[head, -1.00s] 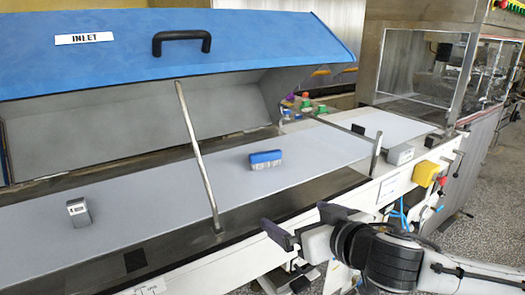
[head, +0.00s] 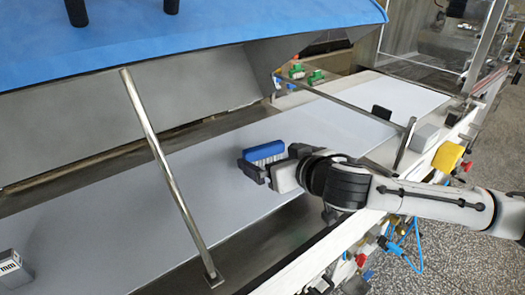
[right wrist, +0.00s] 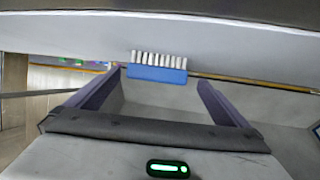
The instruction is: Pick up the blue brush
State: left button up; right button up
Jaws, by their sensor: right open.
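In the right wrist view the brush (right wrist: 157,74) appears between and just beyond the two fingertips, bristles upward in the picture. My right gripper (head: 273,163) is open at the near side of the brush, its fingers partly covering the brush's lower edge. In the right wrist view the open jaws (right wrist: 158,84) show clear space on both sides of the brush. I cannot tell whether a finger touches it. My left gripper is not in view.
A metal post (head: 165,175) rises left of the brush, and another rod (head: 404,142) stands to the right. The blue hood (head: 220,22) overhangs the back. A small grey block (head: 13,268) sits at the belt's left. The belt between is clear.

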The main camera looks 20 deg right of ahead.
aim_at(266, 154)
jog(key=shift+d+p+x, duration=0.2)
jog(key=shift+p+x, duration=0.2)
jog(key=shift+x, duration=2.6)
jog(key=shift+f, duration=0.1)
jog(key=c, duration=0.9)
